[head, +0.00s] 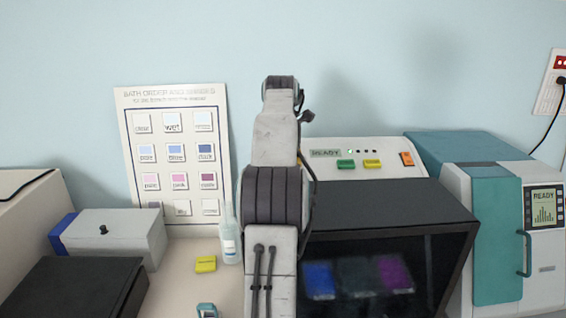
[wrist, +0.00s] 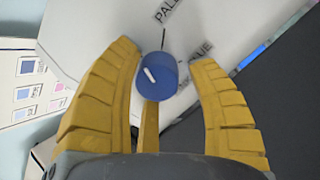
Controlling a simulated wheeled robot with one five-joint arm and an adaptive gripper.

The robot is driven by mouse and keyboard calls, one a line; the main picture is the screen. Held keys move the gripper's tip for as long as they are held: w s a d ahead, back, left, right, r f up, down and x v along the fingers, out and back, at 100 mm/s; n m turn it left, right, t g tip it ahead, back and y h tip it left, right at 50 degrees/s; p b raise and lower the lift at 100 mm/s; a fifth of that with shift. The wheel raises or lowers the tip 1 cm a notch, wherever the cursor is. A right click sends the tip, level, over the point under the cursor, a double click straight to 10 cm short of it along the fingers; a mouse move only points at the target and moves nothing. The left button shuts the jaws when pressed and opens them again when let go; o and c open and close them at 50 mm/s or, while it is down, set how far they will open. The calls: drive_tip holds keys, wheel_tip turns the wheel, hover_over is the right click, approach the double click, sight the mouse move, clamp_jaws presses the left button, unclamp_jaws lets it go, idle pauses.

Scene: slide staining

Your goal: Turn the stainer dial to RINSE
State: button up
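The stainer (head: 380,150) is a white-topped machine with a dark front window; my arm covers its left part in the head view, and no dial shows there. In the wrist view a round blue dial (wrist: 166,84) with a white mark on its left side sits on a pale panel. A label reading "PALE" is above it, and a partly hidden label ending in "UE" is at its right. No RINSE label is readable. My gripper (wrist: 165,58) has its yellow fingers spread on either side of the dial, with visible gaps. A third finger is below, overlapping the dial's lower edge; contact is unclear.
A chart of coloured squares (head: 178,110) leans on the wall. A clear bottle (head: 229,240) and a yellow block (head: 205,264) stand left of my arm. A grey box (head: 115,235) is further left. A teal-and-white machine (head: 497,230) with a "READY" screen stands at right.

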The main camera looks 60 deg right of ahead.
drive_tip(key=shift+o, duration=0.5)
drive_tip(key=shift+d+r, duration=0.1)
drive_tip(key=shift+r, duration=0.1)
drive_tip(key=shift+r, duration=0.2)
drive_tip(key=v, duration=0.7)
drive_tip(key=shift+s+f, duration=0.1)
